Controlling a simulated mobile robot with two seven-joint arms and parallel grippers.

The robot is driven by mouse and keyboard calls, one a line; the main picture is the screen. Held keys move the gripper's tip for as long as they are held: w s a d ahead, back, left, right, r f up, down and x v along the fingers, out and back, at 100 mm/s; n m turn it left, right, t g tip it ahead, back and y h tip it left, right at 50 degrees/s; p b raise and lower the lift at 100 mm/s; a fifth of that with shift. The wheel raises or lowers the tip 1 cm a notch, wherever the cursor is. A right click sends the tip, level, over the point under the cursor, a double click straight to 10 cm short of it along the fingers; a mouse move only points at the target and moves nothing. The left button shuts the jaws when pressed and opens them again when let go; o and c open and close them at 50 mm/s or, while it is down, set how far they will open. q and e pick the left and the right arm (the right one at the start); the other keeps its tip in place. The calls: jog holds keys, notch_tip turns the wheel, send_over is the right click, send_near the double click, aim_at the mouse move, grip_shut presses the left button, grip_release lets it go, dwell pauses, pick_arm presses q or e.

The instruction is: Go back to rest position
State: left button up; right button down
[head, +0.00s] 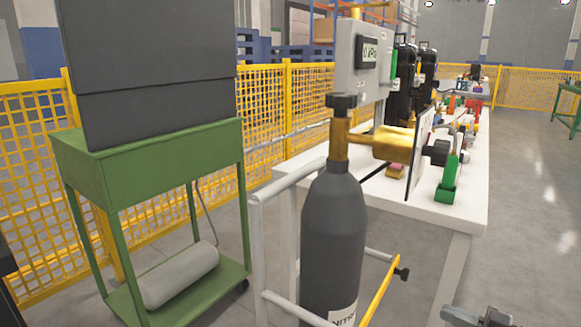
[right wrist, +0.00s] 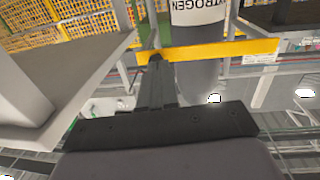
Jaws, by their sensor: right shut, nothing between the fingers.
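My right gripper (head: 478,316) shows only in part at the bottom right edge of the head view, right of the gas cylinder and near the white table's front leg. In the right wrist view my right gripper (right wrist: 156,62) has its fingers together with nothing between them. The dark grey nitrogen cylinder (head: 335,235) stands upright in its frame, apart from the gripper in the head view. It also shows in the right wrist view (right wrist: 198,75), behind a yellow bar (right wrist: 215,49). My left gripper is not in view.
A green cart (head: 150,165) stands at left, before a yellow mesh fence (head: 265,100). The yellow bar (head: 378,292) juts out beside the cylinder. Floor (head: 535,240) at right is clear.

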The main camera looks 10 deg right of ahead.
jog(key=s+a+f+m+h, duration=0.1)
jog(key=s+a+f+h, duration=0.15)
jog(key=a, duration=0.65)
jog(key=s+a+f+m+h, duration=0.15)
jog(key=s+a, duration=0.25)
jog(key=a, duration=0.4)
jog(key=s+a+f+m+h, duration=0.1)
jog(key=s+a+f, duration=0.15)
jog(key=a, duration=0.65)
jog(key=s+a+r+m+g+h, duration=0.1)
jog(key=s+a+r+g+h, duration=0.1)
jog(key=s+a+r, duration=0.4)
pick_arm(q)
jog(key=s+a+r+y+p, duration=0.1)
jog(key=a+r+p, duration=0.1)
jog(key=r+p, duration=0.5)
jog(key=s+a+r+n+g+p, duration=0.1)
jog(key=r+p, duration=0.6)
jog(key=p, duration=1.1)
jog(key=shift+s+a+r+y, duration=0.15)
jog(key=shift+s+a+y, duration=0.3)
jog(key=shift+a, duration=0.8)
pick_arm(e)
jog(key=s+d+r+m+g+h, duration=0.1)
jog(key=s+d+r+h, duration=0.1)
jog(key=s+d+r, duration=0.2)
jog(key=d+r, duration=0.3)
jog(key=r, duration=0.5)
jog(key=shift+s+d, duration=0.15)
jog(key=shift+d, duration=0.25)
